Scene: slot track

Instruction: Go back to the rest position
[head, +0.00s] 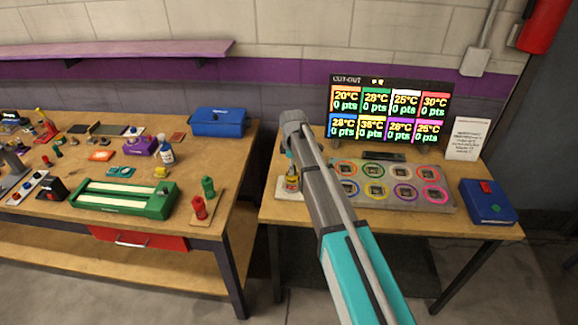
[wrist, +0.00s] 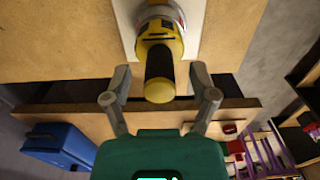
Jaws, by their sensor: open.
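My gripper (wrist: 160,71) is open in the wrist view, its two fingers apart with a clear gap on each side. The bottle stands on a white pad (wrist: 124,25). In the head view the bottle (head: 292,183) stands at the left end of the right table (head: 300,214), just left of my arm.
A grey board with coloured rings (head: 437,205) lies right of my arm, before a score screen (head: 388,108). A blue box (head: 488,201) and a notice (head: 467,138) are further right. The left bench (head: 66,225) is crowded; a gap separates the tables.

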